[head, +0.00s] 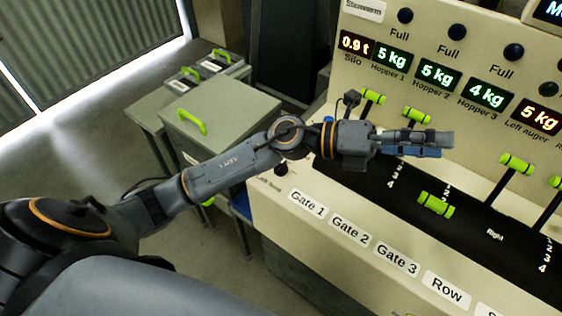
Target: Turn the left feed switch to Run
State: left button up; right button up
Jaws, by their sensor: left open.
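The left feed switch is hard to make out. A small dark knob (281,168) sits at the panel's left end, above a small blurred label (270,184) that seems to read "Left feed". I cannot tell which position it points to. My left arm reaches in from the left, passing above and right of this knob. My left gripper (440,145) is open and empty over the black lever panel, right of the knob and apart from it. The arm and gripper hide part of the panel. My right gripper is not in view.
The control desk (315,235) carries green-handled levers (435,204), and labels for Gate 1, 2, 3 and Row. Lit displays (437,76) and dark round lamps (405,15) line its back panel. A green-handled box (218,112) stands left. The floor at left is clear.

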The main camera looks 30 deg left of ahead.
pick_arm(q)
jog(key=a+f+m+g+y, duration=0.6)
jog(key=f+y, duration=0.3)
jog(key=f, duration=0.3)
jog(key=w+a+f+t+y, duration=0.1)
jog(key=w+a+y, duration=0.1)
jog(key=a+y, duration=0.65)
jog(key=w+a+y, duration=0.3)
jog(key=a, duration=1.1)
jog(key=shift+m+h, duration=0.25)
jog(key=shift+m, duration=0.15)
notch_tip(320, 180, down, 14)
jog(key=p, duration=0.3)
jog(key=shift+s+d+p, duration=0.1)
jog(key=shift+d+p, duration=0.05)
jog(key=shift+p, duration=0.2)
jog(key=c, duration=1.2)
